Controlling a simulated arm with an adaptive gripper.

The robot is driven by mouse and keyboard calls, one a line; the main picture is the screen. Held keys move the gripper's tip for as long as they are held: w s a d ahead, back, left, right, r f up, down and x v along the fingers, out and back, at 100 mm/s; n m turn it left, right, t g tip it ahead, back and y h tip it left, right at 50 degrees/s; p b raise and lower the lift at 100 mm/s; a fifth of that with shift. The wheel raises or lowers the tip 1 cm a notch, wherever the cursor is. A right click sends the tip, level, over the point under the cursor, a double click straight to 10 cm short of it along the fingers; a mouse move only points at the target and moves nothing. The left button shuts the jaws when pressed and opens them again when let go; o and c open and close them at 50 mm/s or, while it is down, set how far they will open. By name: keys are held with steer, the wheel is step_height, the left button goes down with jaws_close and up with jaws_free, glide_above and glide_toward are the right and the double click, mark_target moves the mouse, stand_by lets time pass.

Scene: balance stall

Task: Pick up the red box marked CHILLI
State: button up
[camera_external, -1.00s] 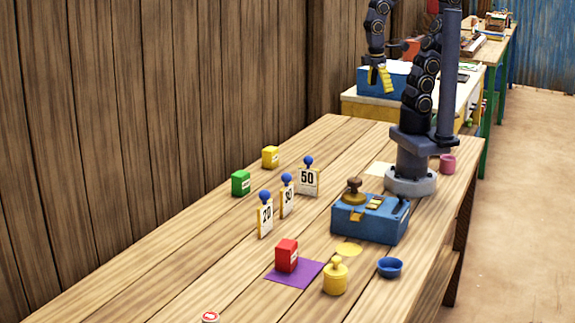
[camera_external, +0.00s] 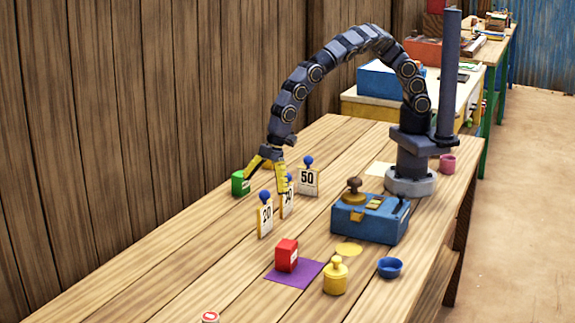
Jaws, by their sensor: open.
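The red box (camera_external: 287,256) stands upright on a purple mat (camera_external: 291,280) near the front of the table. Its label is too small to read. My gripper (camera_external: 266,191) has yellow fingers spread open and empty. It hangs above the table, up and to the left of the red box in the picture, near the green box (camera_external: 241,183) and the number cards. It is clear of the red box.
A blue scale (camera_external: 371,219), yellow weight (camera_external: 335,277) and blue bowl (camera_external: 390,267) are at the right.

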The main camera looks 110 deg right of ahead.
mark_target(287, 243)
steer(key=a+f+y, duration=0.1)
steer(key=a, duration=0.2)
steer(key=s+a+f+n, duration=0.1)
steer(key=a+f, duration=0.1)
steer(key=a, duration=0.2)
steer(key=s+a+f+n+y, duration=0.1)
steer(key=a+f, duration=0.1)
steer(key=a, duration=0.1)
steer(key=shift+s+a+f+g+y, duration=0.1)
steer(key=shift+s+a+g+y, duration=0.05)
steer(key=shift+a+g+y, duration=0.2)
steer(key=shift+a+f, duration=0.25)
steer(key=shift+f, duration=0.05)
steer(key=shift+x, duration=0.85)
steer(key=x, duration=0.3)
steer(key=shift+s+a+f, duration=0.1)
steer(key=shift+a+f, duration=0.05)
steer(key=shift+f, duration=0.25)
steer(key=shift+w+a+f, duration=0.15)
steer(key=shift+w+f, duration=0.15)
steer(key=shift+f, duration=0.3)
steer(key=c, duration=1.2)
